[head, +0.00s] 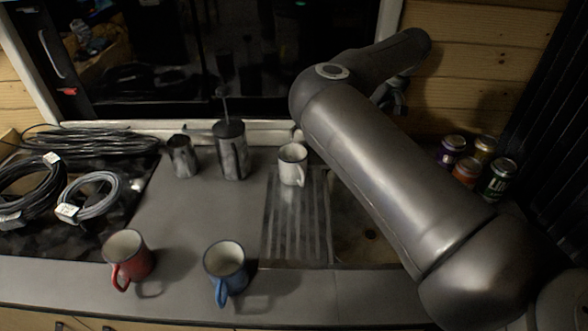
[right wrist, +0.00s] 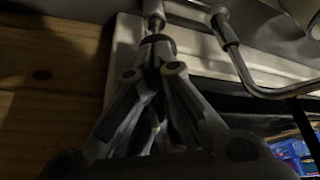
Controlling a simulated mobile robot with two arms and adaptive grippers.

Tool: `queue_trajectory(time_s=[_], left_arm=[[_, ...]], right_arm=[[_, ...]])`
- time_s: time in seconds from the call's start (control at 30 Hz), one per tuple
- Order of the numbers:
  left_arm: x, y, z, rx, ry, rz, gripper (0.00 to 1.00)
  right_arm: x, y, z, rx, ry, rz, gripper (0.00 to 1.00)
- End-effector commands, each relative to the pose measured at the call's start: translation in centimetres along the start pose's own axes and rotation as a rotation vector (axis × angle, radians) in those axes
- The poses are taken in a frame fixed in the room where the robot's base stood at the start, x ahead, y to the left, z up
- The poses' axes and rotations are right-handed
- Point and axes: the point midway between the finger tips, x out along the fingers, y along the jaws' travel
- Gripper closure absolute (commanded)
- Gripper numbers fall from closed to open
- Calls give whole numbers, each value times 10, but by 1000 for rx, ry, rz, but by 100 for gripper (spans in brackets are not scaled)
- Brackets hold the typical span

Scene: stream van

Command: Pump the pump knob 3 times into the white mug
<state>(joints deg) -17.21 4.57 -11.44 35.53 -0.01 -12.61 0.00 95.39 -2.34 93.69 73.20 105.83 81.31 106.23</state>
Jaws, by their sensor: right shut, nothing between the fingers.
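The white mug (head: 291,166) stands upright at the back left of the ribbed drainer, handle towards me. My right arm reaches over the sink to the back wall, and its gripper (head: 394,97) is partly hidden behind the arm in the head view. In the right wrist view the gripper (right wrist: 160,72) is shut and empty. Just beyond its fingertips is a dark-collared metal piece (right wrist: 155,38), seemingly the pump knob; I cannot tell whether they touch. A bent metal spout (right wrist: 238,62) is to its right. My left gripper is not in view.
A press pot (head: 232,152) and a metal jug (head: 182,158) stand left of the white mug. A red mug (head: 130,256) and a blue mug (head: 226,264) are at the front. Cans (head: 467,171) stand at right, coiled cables (head: 88,198) at left.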

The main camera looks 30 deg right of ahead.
Motion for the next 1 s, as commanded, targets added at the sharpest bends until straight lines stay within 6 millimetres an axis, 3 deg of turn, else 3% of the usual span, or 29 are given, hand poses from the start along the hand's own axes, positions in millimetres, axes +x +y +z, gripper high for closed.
queue_trajectory(time_s=[0.8, 1.0], left_arm=[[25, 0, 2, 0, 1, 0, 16], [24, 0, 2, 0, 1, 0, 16]], right_arm=[[30, 0, 13, 1, -3, -2, 100], [28, -1, 13, 1, -3, -3, 100]])
